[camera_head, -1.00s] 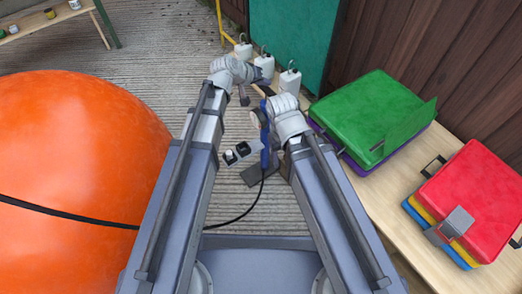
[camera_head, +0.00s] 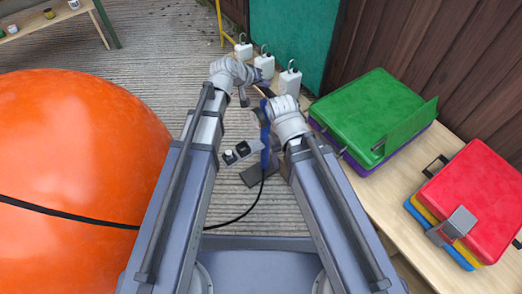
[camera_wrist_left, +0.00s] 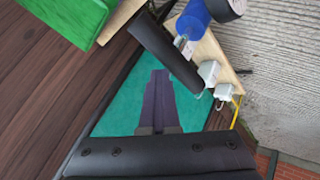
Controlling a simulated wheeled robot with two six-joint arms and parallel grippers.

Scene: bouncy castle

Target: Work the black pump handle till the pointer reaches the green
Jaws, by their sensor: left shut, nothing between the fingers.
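The pump has an upright blue body (camera_head: 265,150) on a dark grey foot plate, between my two arms. In the left wrist view its blue cylinder (camera_wrist_left: 193,18) shows at the top, with the thick black pump handle (camera_wrist_left: 165,50) beside it. My left gripper (camera_head: 243,98) is by the pump's far left side in the head view. Its dark fingers (camera_wrist_left: 160,74) are shut and empty, with their tips close to the handle; I cannot tell if they touch. My right wrist covers part of the pump, and its fingers are hidden. The pointer and green zone cannot be read.
A large orange ball-like shape (camera_head: 70,165) fills the left. Green (camera_head: 370,115) and red (camera_head: 478,200) cases stand on a wooden bench at right.

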